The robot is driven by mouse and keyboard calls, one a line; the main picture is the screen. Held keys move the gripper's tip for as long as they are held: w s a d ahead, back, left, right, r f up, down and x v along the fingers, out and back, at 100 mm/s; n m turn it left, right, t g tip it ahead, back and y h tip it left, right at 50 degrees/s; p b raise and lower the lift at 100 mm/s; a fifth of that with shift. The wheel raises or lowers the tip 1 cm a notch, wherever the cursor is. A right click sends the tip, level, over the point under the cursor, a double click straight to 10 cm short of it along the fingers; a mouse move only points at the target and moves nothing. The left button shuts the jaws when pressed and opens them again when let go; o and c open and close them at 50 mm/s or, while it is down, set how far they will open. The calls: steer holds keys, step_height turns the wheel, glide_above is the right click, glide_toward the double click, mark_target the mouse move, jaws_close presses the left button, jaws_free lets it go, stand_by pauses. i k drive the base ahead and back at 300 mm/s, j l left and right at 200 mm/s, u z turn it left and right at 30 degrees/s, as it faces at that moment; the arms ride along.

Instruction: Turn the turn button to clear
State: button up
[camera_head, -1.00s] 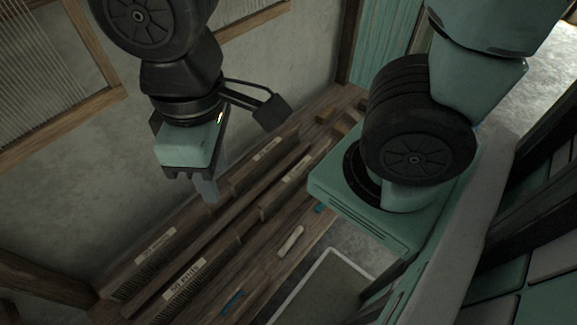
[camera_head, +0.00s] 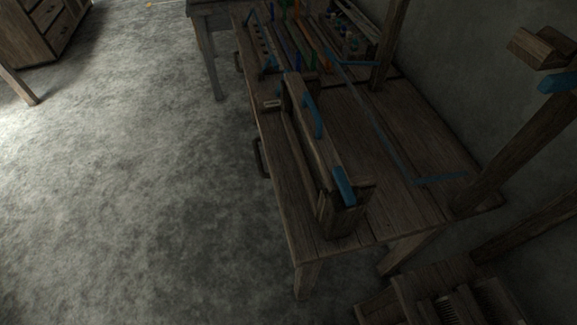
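I cannot make out a turn button for certain in the head view. A long narrow wooden frame (camera_head: 325,165) stands on a dark wooden bench (camera_head: 380,125), near its front end. A blue piece (camera_head: 343,186) sits on top of the frame's near end, and a longer blue bar (camera_head: 313,112) lies along its upper part. Another small blue piece (camera_head: 557,80) is on a wooden post at the right edge. I cannot tell whether any of these is the turn button. My gripper and arm are outside the view.
A rack with several coloured pieces (camera_head: 297,60) stands at the bench's far end. Dark handles (camera_head: 261,158) stick out from the bench's left side. A wooden slotted rack (camera_head: 440,300) is low at bottom right. The concrete floor (camera_head: 130,190) at left is wide and clear.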

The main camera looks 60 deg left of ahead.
mark_target(350, 200)
steer(key=k+j+u, duration=0.1)
steer(key=u, duration=0.6)
steer(key=k+u, duration=0.1)
steer(key=u, duration=0.7)
steer(key=i+j+z, duration=0.1)
steer(key=z, duration=0.3)
steer(key=i+j+z, duration=0.1)
steer(key=z, duration=0.35)
steer(key=j+z, duration=0.15)
steer(key=z, duration=0.25)
steer(key=i, duration=0.05)
